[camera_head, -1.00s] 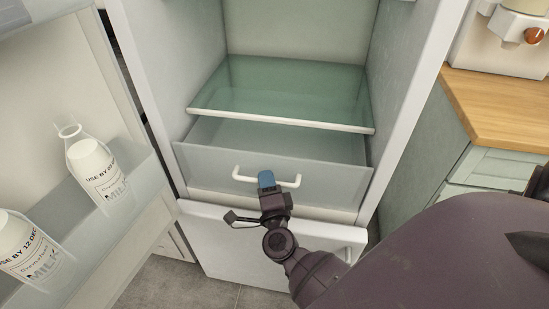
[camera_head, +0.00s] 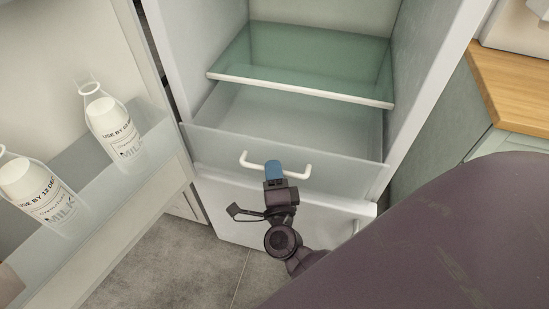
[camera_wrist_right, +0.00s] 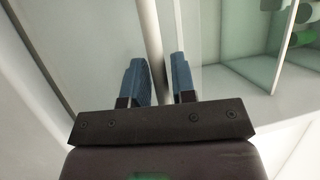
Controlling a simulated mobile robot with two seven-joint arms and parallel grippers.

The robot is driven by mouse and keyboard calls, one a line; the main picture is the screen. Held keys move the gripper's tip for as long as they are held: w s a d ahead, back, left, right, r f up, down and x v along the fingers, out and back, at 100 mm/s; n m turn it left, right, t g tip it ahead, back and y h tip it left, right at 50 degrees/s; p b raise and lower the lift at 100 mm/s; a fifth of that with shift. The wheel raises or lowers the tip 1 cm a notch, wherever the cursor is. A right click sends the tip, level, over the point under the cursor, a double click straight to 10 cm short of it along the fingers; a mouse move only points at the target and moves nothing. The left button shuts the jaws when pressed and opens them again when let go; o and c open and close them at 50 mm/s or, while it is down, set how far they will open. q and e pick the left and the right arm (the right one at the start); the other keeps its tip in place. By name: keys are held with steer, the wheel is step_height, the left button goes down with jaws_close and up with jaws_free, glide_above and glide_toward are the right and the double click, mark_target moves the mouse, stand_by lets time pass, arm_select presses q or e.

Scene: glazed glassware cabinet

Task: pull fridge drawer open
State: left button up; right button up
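The fridge drawer (camera_head: 345,178) has a pale translucent front and stands partly out below the green glass shelf. Its floor shows behind the front. The white bar handle (camera_head: 253,167) is on the drawer front. My right gripper (camera_head: 275,170) has blue fingertips and is at the middle of the handle. In the right wrist view, the handle (camera_wrist_right: 151,40) runs between the two blue fingers of my right gripper (camera_wrist_right: 160,78), which are close around it. The fingers partly hide the handle in the head view. My left gripper is not in view.
The open fridge door (camera_head: 150,160) at left holds milk bottles (camera_head: 112,128) in its rack. A glass shelf (camera_head: 300,88) is above the drawer. A white lower panel (camera_head: 228,212) is below it. A wooden-topped counter (camera_head: 515,95) stands at right. Grey floor is clear in front.

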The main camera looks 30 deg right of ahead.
steer(key=v, duration=1)
steer(key=shift+s, duration=0.35)
steer(key=shift+a, duration=0.2)
